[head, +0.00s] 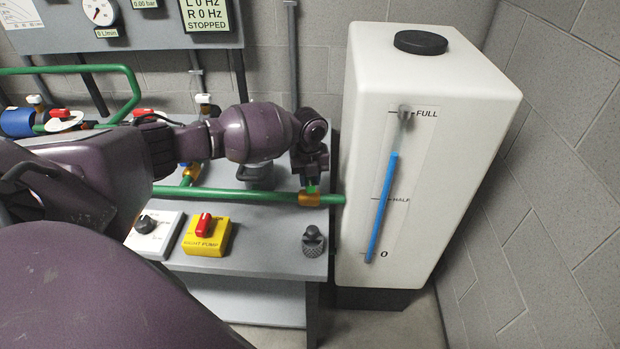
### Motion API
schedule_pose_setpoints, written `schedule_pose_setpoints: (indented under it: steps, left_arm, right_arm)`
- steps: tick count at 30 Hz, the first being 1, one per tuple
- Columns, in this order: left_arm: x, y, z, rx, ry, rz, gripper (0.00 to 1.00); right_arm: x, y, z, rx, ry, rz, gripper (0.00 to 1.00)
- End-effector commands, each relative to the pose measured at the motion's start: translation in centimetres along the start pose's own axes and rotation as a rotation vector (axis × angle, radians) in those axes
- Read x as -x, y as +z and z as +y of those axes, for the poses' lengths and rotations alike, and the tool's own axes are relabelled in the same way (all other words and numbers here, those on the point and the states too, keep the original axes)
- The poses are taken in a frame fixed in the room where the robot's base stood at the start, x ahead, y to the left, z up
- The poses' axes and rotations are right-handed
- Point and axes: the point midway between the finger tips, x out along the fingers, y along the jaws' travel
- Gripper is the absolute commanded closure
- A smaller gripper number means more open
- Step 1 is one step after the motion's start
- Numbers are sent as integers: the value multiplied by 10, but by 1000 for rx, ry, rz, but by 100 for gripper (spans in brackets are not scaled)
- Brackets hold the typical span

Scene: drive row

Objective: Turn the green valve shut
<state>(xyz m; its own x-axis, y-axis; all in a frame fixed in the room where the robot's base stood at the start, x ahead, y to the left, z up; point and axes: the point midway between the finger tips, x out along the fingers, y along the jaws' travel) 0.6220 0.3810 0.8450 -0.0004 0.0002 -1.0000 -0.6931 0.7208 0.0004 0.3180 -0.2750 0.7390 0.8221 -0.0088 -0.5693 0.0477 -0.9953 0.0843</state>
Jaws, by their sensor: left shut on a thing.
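The green valve (311,188) sits on the green pipe just left of the white tank; only a bit of its green handle shows above its brass body (309,200). My left gripper (311,180) points down over the valve and is shut on its handle. The fingers hide most of the handle, so its angle is hard to tell. The green pipe (240,194) runs along the bench into the tank. My right gripper is not in view.
The white tank (440,150) with a blue level gauge (382,205) stands close on the right. A yellow box with a red switch (206,236), a white box with a black knob (153,230) and a dark knurled knob (312,242) sit on the grey bench (265,255). A panel reads STOPPED (205,14).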

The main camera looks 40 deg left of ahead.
Motion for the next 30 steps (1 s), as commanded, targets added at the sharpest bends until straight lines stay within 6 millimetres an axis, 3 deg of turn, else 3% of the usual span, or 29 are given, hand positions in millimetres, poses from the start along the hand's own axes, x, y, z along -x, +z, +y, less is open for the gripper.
schedule_pose_setpoints:
  steps: [12,29,30]
  left_arm:
    - [0,0,0,-201,0,0,96]
    - [1,0,0,-234,0,-1,96]
    - [1,0,0,-234,0,-1,71]
  right_arm:
    - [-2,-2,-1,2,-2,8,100]
    - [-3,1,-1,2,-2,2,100]
    - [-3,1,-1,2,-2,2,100]
